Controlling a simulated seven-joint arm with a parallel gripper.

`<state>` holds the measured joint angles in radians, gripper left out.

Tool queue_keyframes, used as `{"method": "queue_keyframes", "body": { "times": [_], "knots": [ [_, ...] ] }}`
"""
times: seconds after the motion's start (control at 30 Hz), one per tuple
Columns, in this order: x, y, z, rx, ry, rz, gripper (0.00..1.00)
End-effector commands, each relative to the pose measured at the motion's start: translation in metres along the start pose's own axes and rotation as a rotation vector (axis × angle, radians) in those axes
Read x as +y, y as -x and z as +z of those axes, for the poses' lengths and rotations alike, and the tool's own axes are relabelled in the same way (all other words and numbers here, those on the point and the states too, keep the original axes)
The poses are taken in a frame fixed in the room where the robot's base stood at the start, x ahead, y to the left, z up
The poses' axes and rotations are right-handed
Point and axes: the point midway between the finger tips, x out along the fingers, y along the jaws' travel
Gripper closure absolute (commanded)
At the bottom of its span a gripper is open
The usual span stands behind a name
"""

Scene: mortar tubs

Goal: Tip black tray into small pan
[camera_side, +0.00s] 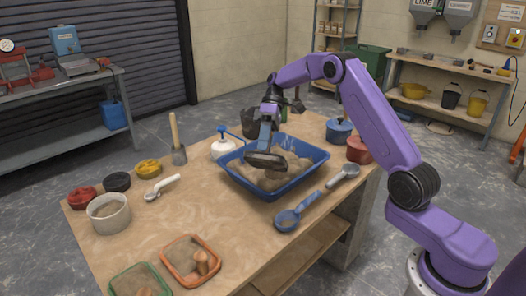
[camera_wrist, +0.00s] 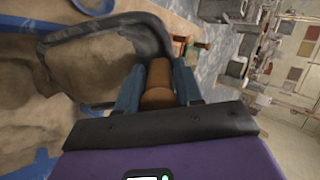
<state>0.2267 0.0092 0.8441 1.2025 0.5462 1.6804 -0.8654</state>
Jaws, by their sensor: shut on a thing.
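The black tray (camera_side: 266,160) is in my gripper (camera_side: 266,140), low over the blue tub (camera_side: 318,158) of sandy mortar. In the wrist view the tray's dark rim (camera_wrist: 98,27) surrounds tan material, and the blue fingers (camera_wrist: 157,92) are shut around a brown, rounded grip (camera_wrist: 157,75) beside the rim. I cannot tell whether the tray touches the mortar below. No vessel is clearly marked as the small pan; a pale round pan (camera_side: 109,222) with greyish contents stands at the table's left edge, apart from my gripper.
A white bottle (camera_side: 223,149), a trowel (camera_side: 178,140) and small red, black and yellow pots stand left of the tub. A blue ladle (camera_side: 288,219) lies in front. Orange (camera_side: 167,263) and green-rimmed trays sit at the near edge. The table's middle left is mostly clear.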

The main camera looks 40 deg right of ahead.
Motion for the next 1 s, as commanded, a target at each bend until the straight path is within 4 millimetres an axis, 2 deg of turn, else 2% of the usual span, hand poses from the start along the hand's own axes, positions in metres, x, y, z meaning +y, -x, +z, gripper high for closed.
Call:
{"method": "queue_keyframes", "body": {
  "times": [0.47, 1.0],
  "knots": [
    [0.014, 0.03, 0.0, 0.003, -0.001, -0.213, 1.0],
    [0.015, 0.035, 0.0, 0.0, 0.0, -0.254, 1.0]
  ]
}}
